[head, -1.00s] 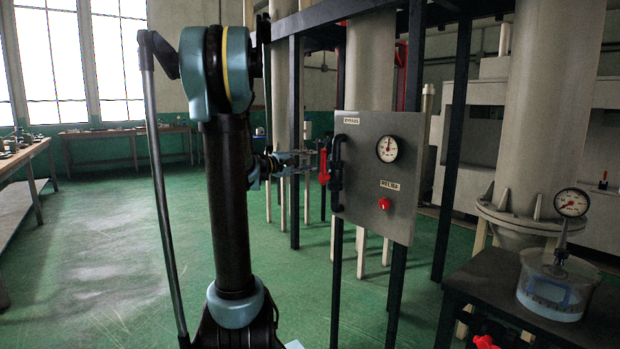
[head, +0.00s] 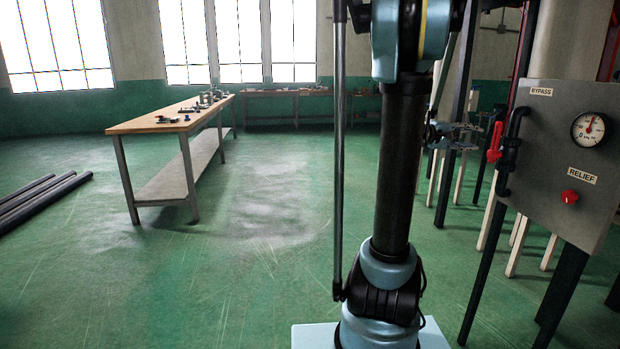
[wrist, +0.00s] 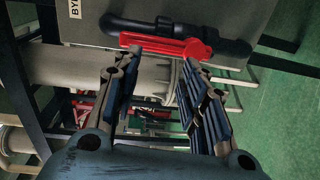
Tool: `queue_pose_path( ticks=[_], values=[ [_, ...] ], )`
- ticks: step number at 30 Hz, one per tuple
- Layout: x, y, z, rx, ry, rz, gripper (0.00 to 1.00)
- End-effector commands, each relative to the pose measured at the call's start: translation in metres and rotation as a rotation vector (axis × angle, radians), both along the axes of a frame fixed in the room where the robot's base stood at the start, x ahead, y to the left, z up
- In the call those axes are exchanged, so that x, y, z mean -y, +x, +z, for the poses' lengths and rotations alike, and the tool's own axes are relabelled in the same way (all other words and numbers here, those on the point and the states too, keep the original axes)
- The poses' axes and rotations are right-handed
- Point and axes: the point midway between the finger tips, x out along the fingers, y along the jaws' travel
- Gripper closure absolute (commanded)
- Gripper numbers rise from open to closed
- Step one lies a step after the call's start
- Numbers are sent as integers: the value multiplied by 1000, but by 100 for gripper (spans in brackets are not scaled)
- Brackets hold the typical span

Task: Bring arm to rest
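My gripper (wrist: 158,88) is open in the wrist view, its two fingers apart with nothing between them. The red bypass valve handle (wrist: 165,47) lies just beyond the fingertips, across the black bypass pipe (wrist: 222,47). In the head view my gripper (head: 472,137) is small and partly behind my arm, to the left of the red handle (head: 494,142). The handle sits at the left edge of the grey panel (head: 555,140), apart from the fingers as far as I can tell.
The panel carries a pressure gauge (head: 588,129) and a red relief knob (head: 570,197). A wooden workbench (head: 150,126) with small parts stands at left. Dark pipes (head: 40,200) lie on the floor at far left. Green floor between is clear.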

Motion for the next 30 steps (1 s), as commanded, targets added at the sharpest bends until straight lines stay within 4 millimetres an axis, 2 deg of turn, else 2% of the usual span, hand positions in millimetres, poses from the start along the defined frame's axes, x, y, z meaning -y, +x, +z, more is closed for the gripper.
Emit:
queue_pose_path(
  ticks=[14, 30],
  values=[
    [-129, -78, -103, 124, 516, 47, 61],
    [-305, -175, -227, 116, 1136, 99, 61]
  ],
)
